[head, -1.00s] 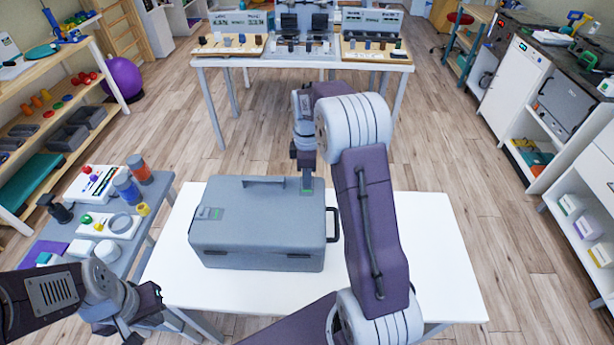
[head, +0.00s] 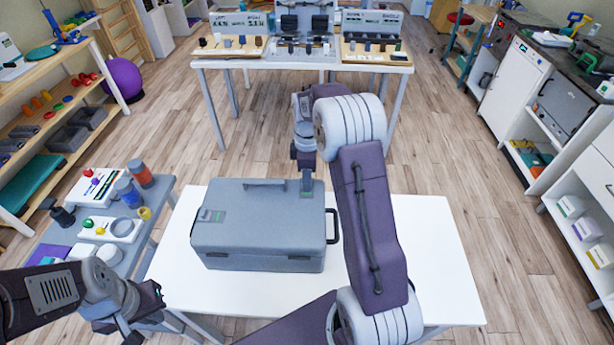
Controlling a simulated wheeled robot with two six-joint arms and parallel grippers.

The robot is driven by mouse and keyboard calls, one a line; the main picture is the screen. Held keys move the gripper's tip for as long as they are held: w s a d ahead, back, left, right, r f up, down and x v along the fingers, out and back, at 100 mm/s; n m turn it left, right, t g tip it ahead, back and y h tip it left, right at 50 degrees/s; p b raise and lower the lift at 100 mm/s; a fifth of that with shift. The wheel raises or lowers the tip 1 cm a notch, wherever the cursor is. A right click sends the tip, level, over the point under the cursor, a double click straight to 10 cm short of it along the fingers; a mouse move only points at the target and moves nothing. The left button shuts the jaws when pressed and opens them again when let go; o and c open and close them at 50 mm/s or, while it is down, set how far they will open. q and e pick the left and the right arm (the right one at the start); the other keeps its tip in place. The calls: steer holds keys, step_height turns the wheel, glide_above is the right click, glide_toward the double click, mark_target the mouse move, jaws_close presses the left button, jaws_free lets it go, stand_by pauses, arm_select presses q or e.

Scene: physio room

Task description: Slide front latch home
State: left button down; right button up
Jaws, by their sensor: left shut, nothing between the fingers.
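A closed grey-blue case (head: 258,233) lies on a white table (head: 420,250). Its lid carries a raised handle (head: 264,183) near the back edge. A second latch (head: 306,188) sits at the back right of the lid. My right gripper (head: 307,178) points down at this second latch, at or just above it; I cannot tell if they touch. Its fingers are too small to read. My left gripper (head: 143,327) is shut and empty, low at the left, apart from the case.
A grey side table (head: 150,222) at the left holds bottles, cups and small trays. A dark side handle (head: 333,226) sticks out from the case's right side. My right arm covers part of the white table. Its right part is clear.

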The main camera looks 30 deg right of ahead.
step_height(320, 180, up, 9)
stand_by(0.4)
